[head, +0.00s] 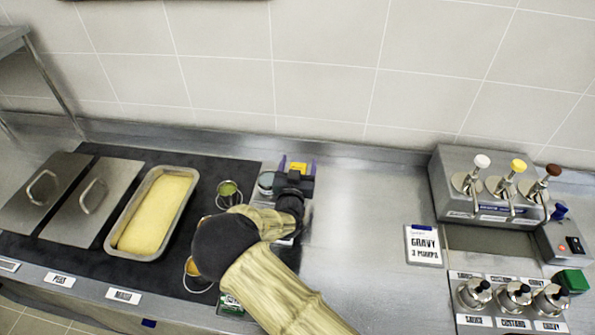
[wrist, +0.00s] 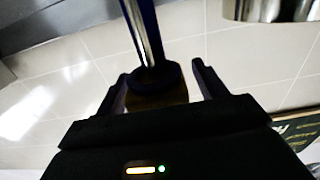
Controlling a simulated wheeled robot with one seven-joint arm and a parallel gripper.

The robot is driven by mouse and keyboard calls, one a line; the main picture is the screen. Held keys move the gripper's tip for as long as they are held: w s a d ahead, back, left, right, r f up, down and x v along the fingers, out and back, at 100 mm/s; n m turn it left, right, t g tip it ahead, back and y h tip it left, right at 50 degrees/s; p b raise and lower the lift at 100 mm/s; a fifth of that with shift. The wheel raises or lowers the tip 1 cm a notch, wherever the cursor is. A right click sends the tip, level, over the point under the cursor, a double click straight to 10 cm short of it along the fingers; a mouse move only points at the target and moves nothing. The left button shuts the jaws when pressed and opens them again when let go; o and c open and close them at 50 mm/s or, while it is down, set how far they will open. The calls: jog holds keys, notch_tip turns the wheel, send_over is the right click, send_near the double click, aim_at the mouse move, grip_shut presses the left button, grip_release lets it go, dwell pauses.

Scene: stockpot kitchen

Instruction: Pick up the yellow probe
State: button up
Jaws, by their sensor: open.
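In the head view, a small yellow block-like part, seemingly the yellow probe (head: 297,167), shows between the two bluish fingers of my gripper (head: 298,164) near the wall. In the wrist view, my gripper (wrist: 158,80) is open. A dull yellow-brown block with a dark collar (wrist: 156,88) and a shiny rod running up from it stand between its fingers, nearer the left one. Gaps show beside the block, so the jaws are not shut on it. My wrist and arm hide the lower part in the head view.
A small metal cup (head: 266,183) stands close left of my gripper, with a cup of green contents (head: 229,194) farther left. A pan of yellow food (head: 149,223) sits left. A pump dispenser (head: 490,190) and gravy sign (head: 424,245) are right. The counter between is clear.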

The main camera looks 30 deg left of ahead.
jog(key=c, duration=1.1)
jog(key=shift+r, duration=0.1)
notch_tip(320, 180, up, 10)
jog(key=shift+f+b, duration=0.1)
jog(key=shift+b, duration=0.95)
jog(key=shift+s, duration=0.1)
